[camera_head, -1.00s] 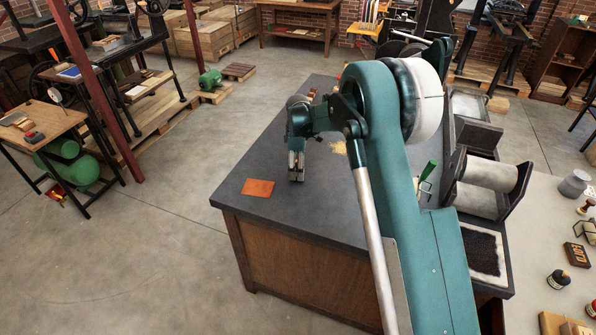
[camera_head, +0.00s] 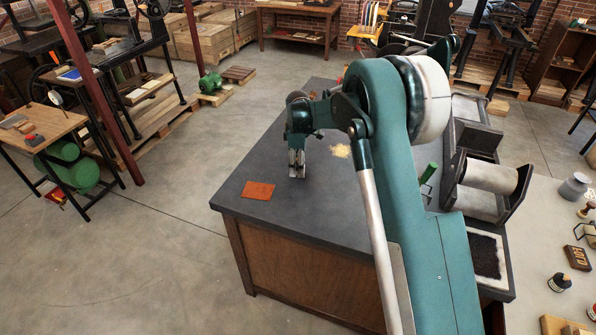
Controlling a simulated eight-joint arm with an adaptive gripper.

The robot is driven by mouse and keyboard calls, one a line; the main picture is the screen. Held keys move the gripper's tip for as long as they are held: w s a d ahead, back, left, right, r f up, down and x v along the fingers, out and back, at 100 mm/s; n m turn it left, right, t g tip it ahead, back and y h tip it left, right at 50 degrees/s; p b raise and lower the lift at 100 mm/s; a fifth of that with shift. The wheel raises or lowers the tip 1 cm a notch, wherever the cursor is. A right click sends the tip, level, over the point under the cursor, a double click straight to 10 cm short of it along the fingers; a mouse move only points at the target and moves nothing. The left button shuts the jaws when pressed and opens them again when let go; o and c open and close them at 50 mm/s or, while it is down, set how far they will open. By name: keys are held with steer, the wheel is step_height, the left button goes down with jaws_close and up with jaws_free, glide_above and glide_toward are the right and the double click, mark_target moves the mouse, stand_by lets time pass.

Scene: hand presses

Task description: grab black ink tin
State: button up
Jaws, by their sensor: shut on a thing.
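My gripper (camera_head: 297,174) points down over the dark slab-topped bench (camera_head: 235,205), just behind and right of an orange-brown leather square. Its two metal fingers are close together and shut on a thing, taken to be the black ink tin. The tin is not clearly made out; the fingers hide it, and it blends with the dark top. How far the fingertips are above the top is hard to tell.
The orange-brown square (camera_head: 258,190) lies near the bench's front left. A pale yellow patch (camera_head: 340,151) lies right of my gripper. A roller press (camera_head: 490,172) and a green-handled tool (camera_head: 428,172) stand to the right.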

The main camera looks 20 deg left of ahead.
step_height(320, 180, up, 8)
steer(key=shift+f, duration=0.25)
stand_by(0.6)
